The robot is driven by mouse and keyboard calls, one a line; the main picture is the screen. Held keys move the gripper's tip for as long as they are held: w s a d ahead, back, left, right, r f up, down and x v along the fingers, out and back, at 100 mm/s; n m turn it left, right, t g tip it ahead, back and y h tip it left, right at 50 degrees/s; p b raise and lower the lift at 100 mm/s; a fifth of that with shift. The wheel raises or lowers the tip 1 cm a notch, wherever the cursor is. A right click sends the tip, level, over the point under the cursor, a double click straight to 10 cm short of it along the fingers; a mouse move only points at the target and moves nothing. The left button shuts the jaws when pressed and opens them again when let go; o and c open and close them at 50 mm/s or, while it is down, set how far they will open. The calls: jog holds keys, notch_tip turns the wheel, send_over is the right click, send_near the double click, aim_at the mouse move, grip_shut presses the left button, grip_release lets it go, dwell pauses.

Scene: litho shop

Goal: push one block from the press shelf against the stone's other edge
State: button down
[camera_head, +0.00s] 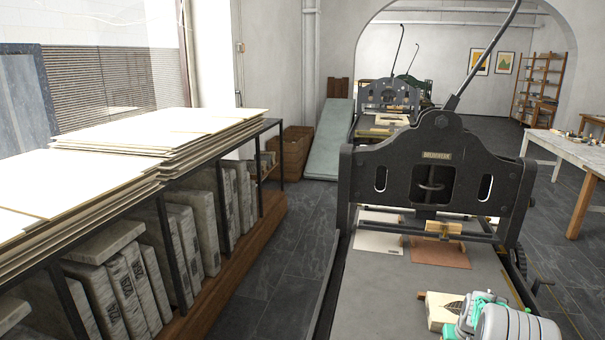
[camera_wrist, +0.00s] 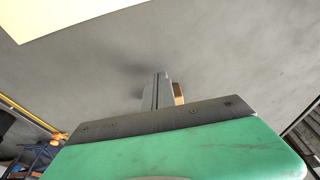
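In the head view the pale stone (camera_head: 442,313) with a dark leaf drawing lies on the grey press bed (camera_head: 380,300), at the lower right. A small wooden block (camera_head: 421,296) shows at its left edge. My gripper, with teal parts (camera_head: 480,308), is just right of the stone and covers its right side; its fingertips are hidden there. In the wrist view my gripper's grey fingers (camera_wrist: 160,92) look close together over a grey surface. A small tan piece (camera_wrist: 178,94) shows right beside them, mostly hidden. I cannot tell whether it is held.
The black press frame (camera_head: 436,180) spans the bed ahead. Under it lie a white sheet (camera_head: 378,240), a brown board (camera_head: 440,254) and a wooden piece (camera_head: 444,229). A rack of stones (camera_head: 130,275) topped with boards stands left. A worktable (camera_head: 575,151) stands right.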

jog(key=shift+f, duration=0.15)
jog(key=shift+f+b, duration=0.5)
jog(key=shift+b, duration=0.2)
jog(key=shift+f, duration=0.1)
jog(key=shift+w+d, duration=0.1)
jog(key=shift+w, duration=0.15)
jog(key=shift+w+b, duration=0.35)
jog(key=shift+b, duration=0.05)
